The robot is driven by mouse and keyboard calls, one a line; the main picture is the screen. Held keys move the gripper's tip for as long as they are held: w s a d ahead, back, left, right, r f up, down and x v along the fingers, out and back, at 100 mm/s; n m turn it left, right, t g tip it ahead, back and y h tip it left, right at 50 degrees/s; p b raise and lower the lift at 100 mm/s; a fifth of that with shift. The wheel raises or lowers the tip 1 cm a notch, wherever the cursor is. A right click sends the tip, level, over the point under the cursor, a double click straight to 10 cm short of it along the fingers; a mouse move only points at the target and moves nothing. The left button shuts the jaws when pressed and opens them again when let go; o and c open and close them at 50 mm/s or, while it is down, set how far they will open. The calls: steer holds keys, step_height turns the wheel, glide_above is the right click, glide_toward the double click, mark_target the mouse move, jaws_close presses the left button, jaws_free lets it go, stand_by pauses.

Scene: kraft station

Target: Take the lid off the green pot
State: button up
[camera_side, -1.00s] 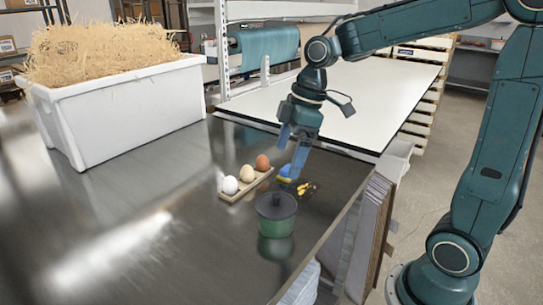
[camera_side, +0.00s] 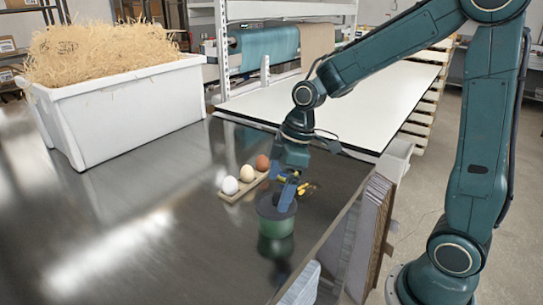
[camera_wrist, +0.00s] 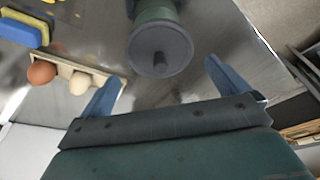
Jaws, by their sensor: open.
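The green pot (camera_side: 276,225) stands upright on the steel table near its right edge. Its dark grey lid (camera_side: 268,210) sits on top and is partly hidden by my fingers in the side view. In the wrist view the lid (camera_wrist: 170,50) faces me with its round knob (camera_wrist: 160,62), and some of the green pot wall (camera_wrist: 155,12) shows behind it. My gripper (camera_side: 285,198) is open just above the lid. In the wrist view its two blue fingers (camera_wrist: 164,75) are spread to either side of the knob, apart from it.
A wooden holder (camera_side: 229,198) with a white, a beige and a brown egg stands left of and behind the pot. A yellow and blue sponge (camera_wrist: 24,30) and small yellow-black items (camera_side: 308,188) lie nearby. A white bin (camera_side: 130,115) of straw stands back left. The front left table is clear.

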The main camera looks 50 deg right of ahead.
mark_target(276, 194)
steer(key=shift+x, duration=1.6)
steer(key=c, duration=0.7)
steer(key=shift+r, duration=0.15)
step_height(276, 194, up, 20)
steer(key=shift+f, duration=0.15)
